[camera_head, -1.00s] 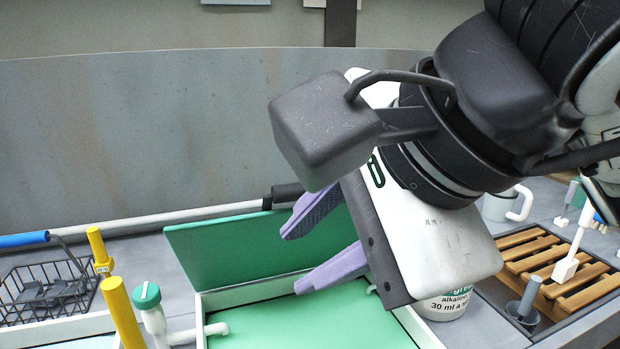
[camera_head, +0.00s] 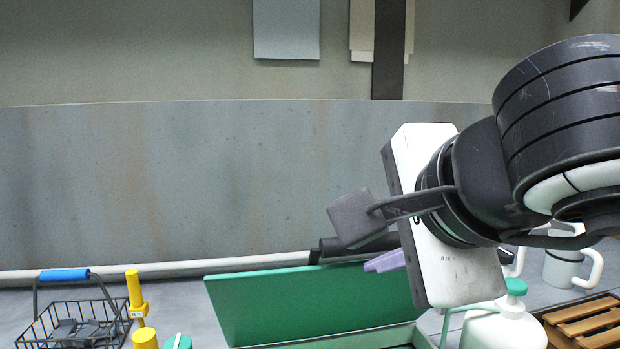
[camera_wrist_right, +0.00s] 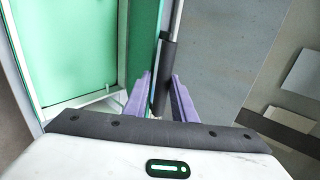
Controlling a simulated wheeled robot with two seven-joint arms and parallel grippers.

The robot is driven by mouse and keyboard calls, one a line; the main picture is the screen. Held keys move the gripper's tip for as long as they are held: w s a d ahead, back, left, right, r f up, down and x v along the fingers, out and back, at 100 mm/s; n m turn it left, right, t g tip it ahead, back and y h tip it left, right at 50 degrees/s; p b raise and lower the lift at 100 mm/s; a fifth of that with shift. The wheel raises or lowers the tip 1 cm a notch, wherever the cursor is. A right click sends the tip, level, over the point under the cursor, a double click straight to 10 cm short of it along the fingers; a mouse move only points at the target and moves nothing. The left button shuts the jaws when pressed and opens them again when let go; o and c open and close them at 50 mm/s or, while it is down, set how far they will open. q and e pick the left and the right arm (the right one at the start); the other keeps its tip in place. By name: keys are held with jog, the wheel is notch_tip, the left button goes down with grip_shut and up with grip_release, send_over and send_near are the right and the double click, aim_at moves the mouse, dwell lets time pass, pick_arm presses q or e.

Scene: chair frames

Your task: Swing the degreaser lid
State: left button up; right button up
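The degreaser's green lid (camera_head: 310,305) stands raised and tilted back behind its low pale-walled box, in the head view. In the right wrist view the lid (camera_wrist_right: 141,42) shows as a narrow strip beside the green box interior (camera_wrist_right: 70,45). My right gripper (camera_head: 385,262) is at the lid's upper right corner. Its lilac fingers (camera_wrist_right: 161,77) are apart in the wrist view, with a black cylinder (camera_wrist_right: 164,72) visible between or beyond them. Whether a finger touches the lid cannot be told. My left gripper is not in view.
A grey rail (camera_head: 170,268) runs behind the lid. A wire basket (camera_head: 72,325) and yellow posts (camera_head: 136,295) stand left. A white bottle (camera_head: 505,327), a mug (camera_head: 565,268) and a wooden rack (camera_head: 590,322) stand right.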

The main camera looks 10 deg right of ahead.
grip_shut()
jog(key=shift+w, duration=0.1)
